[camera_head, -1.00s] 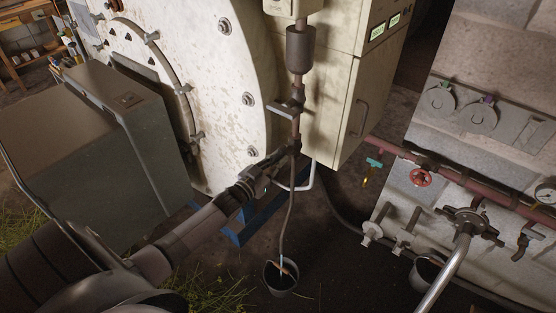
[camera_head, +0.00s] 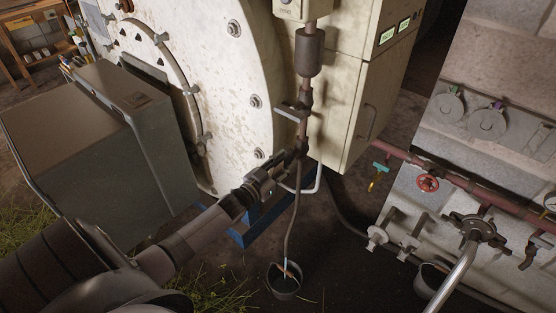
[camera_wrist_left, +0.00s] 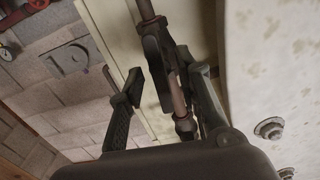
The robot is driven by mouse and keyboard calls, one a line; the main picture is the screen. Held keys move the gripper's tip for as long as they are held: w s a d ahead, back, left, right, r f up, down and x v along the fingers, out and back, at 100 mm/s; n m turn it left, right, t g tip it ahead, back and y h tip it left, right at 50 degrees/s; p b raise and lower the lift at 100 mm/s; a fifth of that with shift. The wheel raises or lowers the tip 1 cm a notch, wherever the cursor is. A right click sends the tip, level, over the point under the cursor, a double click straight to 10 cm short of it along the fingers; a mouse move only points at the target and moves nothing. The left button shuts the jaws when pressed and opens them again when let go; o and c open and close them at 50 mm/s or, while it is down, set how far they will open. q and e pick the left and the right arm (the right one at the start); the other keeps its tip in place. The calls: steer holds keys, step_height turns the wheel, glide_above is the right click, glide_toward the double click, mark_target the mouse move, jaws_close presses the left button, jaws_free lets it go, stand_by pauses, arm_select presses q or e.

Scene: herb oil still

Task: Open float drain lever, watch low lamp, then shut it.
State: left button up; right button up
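The float chamber (camera_head: 309,52) is a dark cylinder on a thin vertical pipe (camera_head: 304,97) in front of the cream cabinet. A small grey bracket-like handle (camera_head: 290,112) sticks out left from this pipe; I cannot tell if it is the drain lever. My left gripper (camera_head: 284,161) is at the pipe's lower fitting, below that handle. In the left wrist view its fingers (camera_wrist_left: 165,82) stand apart on either side of the pipe and a dark flat piece (camera_wrist_left: 155,75), with a gap at the left finger. I cannot make out the low lamp.
A hose hangs from the pipe into a black bucket (camera_head: 284,282). A grey-green box (camera_head: 100,140) stands left, beside the large white drum (camera_head: 200,70). Two lit green displays (camera_head: 387,36) are on the cabinet. A block wall with red pipe and red valve wheel (camera_head: 427,183) is at right.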

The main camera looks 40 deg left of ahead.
arm_select(q)
steer(key=s, duration=1.2)
steer(key=shift+a, duration=0.45)
arm_select(e)
steer(key=shift+a, duration=0.15)
arm_select(q)
steer(key=shift+w, duration=0.1)
stand_by(0.8)
